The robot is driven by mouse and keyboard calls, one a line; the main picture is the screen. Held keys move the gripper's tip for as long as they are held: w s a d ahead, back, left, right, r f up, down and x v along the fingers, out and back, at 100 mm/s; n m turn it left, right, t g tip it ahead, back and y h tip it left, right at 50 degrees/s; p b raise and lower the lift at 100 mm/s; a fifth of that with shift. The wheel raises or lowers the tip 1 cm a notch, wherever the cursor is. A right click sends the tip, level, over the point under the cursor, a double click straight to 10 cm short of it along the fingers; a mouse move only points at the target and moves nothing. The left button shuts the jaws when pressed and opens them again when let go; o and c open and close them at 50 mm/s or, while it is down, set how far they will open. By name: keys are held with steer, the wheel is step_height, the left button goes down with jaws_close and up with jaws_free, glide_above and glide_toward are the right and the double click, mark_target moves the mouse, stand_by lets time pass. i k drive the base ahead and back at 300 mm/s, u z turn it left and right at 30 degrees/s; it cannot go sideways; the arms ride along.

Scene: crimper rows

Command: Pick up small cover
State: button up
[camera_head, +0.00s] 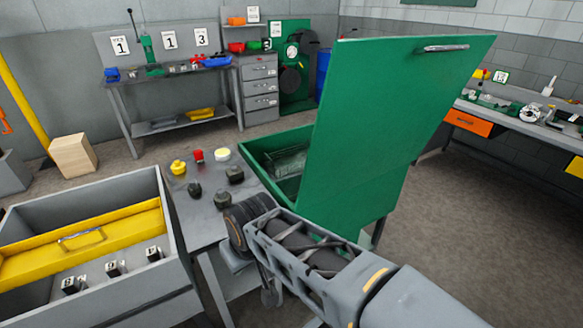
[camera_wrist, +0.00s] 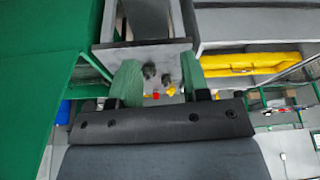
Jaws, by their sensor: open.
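A yellow panel with a metal handle (camera_head: 80,236) lies in the grey open-topped box at the lower left; it also shows at right in the wrist view (camera_wrist: 252,60). A much larger green panel with a handle (camera_head: 400,120) stands raised at the green bin. I cannot tell for certain which is the small cover; the yellow panel is the smaller. My gripper (camera_wrist: 159,80) is open, with green fingers spread and nothing visible held between them. It is apart from the yellow panel. My arm hides its fingers in the head view.
A grey table (camera_head: 208,212) between box and bin bears yellow (camera_head: 178,167), red (camera_head: 198,156) and dark knob-like parts (camera_head: 235,174) and a pale disc (camera_head: 222,154). The green bin (camera_head: 255,160) is open. Small numbered blocks (camera_head: 115,268) stand in the box. Floor at right is clear.

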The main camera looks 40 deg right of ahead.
mark_target(234, 174)
steer(key=z, duration=0.25)
steer(key=i, duration=1)
